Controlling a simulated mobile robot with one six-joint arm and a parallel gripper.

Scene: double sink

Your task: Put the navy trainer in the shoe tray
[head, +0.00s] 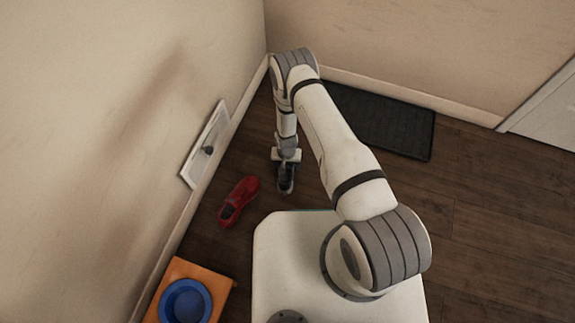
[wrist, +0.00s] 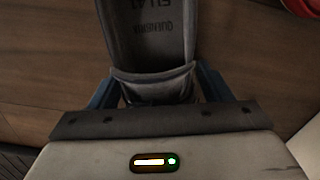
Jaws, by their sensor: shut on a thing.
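The navy trainer (head: 286,179) is dark and small in the head view, below my gripper (head: 286,163) and near the floor. In the wrist view the trainer (wrist: 150,45) shows its grey insole with printed letters, and its heel end sits between the blue fingers of my gripper (wrist: 155,88). The fingers are shut on the heel. The shoe tray (head: 385,120) is a flat black tray on the floor by the back wall, partly hidden behind my arm. I cannot tell whether the trainer touches the floor.
A red shoe (head: 239,201) lies on the floor left of the trainer. A blue bowl (head: 185,302) sits on an orange stand (head: 213,283) at the lower left. A white wall panel (head: 205,146) with a grey knob is on the left wall. Floor right of the tray is clear.

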